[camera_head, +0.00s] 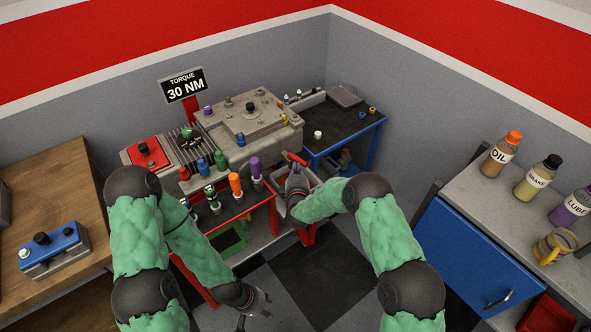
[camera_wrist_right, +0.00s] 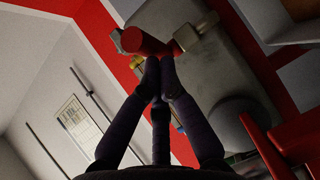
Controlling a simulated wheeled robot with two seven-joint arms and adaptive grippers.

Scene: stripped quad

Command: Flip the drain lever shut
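The drain lever has a red handle (camera_head: 295,159) at the front right end of the grey machine in the head view. In the right wrist view the red handle (camera_wrist_right: 148,43) lies just beyond the fingertips, beside a grey metal body. My right gripper (camera_head: 294,192) is below the handle in the head view, partly merged with the grey parts around it. In the right wrist view its dark fingers (camera_wrist_right: 160,72) come together at the handle, with nothing visible between them; whether they touch it is unclear. My left gripper (camera_head: 257,312) hangs low over the floor, fingers apart and empty.
The grey machine (camera_head: 247,117) stands on a red-framed bench with several coloured bottles along its front. A blue cart (camera_head: 350,128) is behind right. A wooden bench (camera_head: 50,200) is at left; a grey counter (camera_head: 490,190) with bottles is at right. Checkered floor (camera_head: 320,275) is open between.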

